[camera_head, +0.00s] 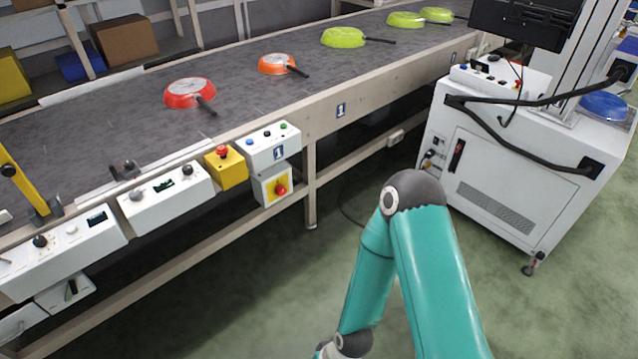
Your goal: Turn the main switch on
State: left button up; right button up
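A red rotary switch (281,189) on a yellow plate sits on a small white box below the conveyor's edge, left of centre; it looks like the main switch. Its exact knob angle is too small to tell. Above it is a white button box (270,147) marked 1, with blue, dark and green buttons. A yellow box (226,168) with a red mushroom button is just to the left. One teal arm of mine rises at the lower right and bends back down, clear of the switch. Neither of my grippers is in view.
The conveyor (130,125) carries a red pan (189,93), an orange pan (277,63) and several green pans (342,37). More control boxes (165,197) line its front edge at left. A white machine cabinet (515,150) with black cables stands at right. Green floor between is open.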

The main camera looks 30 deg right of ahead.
aim_at(280, 190)
jog(key=z, duration=0.3)
jog(key=i, duration=0.95)
jog(key=u, duration=0.1)
